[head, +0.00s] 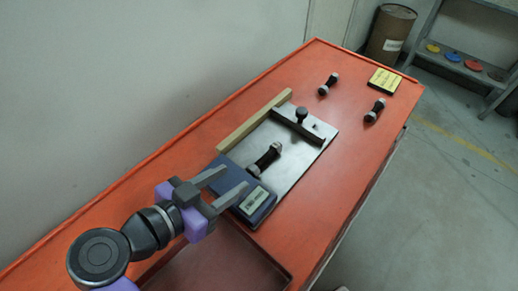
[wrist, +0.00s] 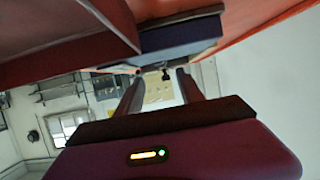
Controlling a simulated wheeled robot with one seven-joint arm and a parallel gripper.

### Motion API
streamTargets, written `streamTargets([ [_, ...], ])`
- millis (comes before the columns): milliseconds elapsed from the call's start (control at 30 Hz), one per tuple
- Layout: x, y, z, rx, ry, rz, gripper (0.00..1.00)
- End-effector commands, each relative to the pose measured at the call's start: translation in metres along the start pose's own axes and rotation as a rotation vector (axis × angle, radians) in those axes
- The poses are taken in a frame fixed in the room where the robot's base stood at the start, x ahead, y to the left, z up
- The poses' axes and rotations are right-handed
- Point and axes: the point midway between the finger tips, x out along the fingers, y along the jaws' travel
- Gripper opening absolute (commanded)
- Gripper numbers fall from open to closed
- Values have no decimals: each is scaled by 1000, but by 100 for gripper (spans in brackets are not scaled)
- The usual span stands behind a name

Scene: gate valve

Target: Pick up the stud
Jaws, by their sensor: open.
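Three dark studs with metallic ends show in the head view. One stud (head: 265,158) lies on the grey metal plate (head: 300,172), near the blue box. Another stud (head: 328,84) lies on the orange bench top toward the back, and a third stud (head: 375,110) lies farther right. My gripper (head: 233,180) is open and empty, above the near part of the bench by the blue box. Its fingers point toward the plate, short of the stud there. The wrist view shows the two fingers (wrist: 160,76) apart; I cannot make out a stud clearly there.
The blue box (head: 256,200) with a pale label is close to my fingers. A wooden strip (head: 255,121) and a dark bar with a knob (head: 302,115) border the plate. A reddish tray (head: 222,262) is nearest. A yellow-topped block (head: 384,80) sits at the back. Bench right of the plate is clear.

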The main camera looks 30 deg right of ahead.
Motion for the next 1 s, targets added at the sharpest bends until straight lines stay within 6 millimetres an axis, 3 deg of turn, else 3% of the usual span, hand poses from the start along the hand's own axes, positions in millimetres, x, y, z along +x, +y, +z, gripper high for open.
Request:
streamTargets([
  [300, 46, 1, -2, 0, 2, 2, 45],
  [567, 66, 1, -2, 0, 2, 3, 45],
  [800, 102, 1, -3, -1, 1, 4, 45],
  [1000, 115, 1, -1, 0, 0, 1, 45],
])
